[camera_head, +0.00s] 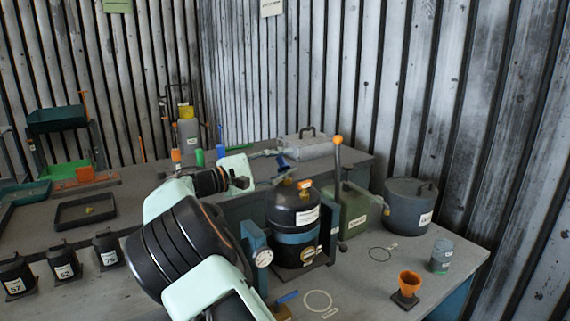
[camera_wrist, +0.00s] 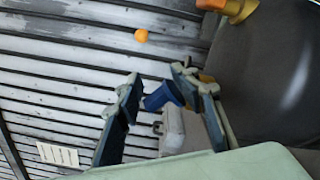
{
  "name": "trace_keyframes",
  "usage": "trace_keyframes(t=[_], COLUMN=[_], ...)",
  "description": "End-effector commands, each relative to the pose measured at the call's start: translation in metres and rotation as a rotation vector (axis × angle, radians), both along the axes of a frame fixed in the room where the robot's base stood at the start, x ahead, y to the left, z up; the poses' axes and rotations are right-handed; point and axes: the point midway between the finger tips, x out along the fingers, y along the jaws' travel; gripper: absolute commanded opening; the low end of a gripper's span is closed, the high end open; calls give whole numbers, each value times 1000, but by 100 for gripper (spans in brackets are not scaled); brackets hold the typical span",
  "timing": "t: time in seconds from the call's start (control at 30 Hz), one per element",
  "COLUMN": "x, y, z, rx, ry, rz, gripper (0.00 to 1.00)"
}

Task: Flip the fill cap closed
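The black tank (camera_head: 292,218) stands upright on the bench with a blue band and white labels. A blue cap (camera_head: 281,162) stands raised above its top, beside a small brass neck. An orange-topped fitting (camera_head: 305,185) is also on the tank top. My gripper (camera_head: 256,183) is just left of the tank top. In the wrist view my gripper (camera_wrist: 157,82) is open, with the blue cap (camera_wrist: 164,96) seen between its fingers. I cannot tell whether they touch it. The tank (camera_wrist: 270,75) fills the right side there, and a finger partly hides the neck.
A lever with an orange ball (camera_head: 337,140) stands right of the tank, in front of a green can (camera_head: 353,213). A gauge (camera_head: 263,257) is at the tank's front left. A grey pot (camera_head: 405,207) and orange funnel (camera_head: 409,283) stand to the right. A handled grey box (camera_head: 305,146) is behind.

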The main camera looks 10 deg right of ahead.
Motion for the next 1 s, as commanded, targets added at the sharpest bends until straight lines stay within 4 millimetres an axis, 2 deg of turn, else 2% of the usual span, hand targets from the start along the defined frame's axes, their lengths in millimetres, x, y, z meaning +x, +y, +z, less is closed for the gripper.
trace_keyframes(t=[0.1, 1.0], x=[-3, -27], y=[12, 69], z=[-5, 0], rx=[5, 0], ry=[8, 1], rz=[6, 6], gripper=[41, 41])
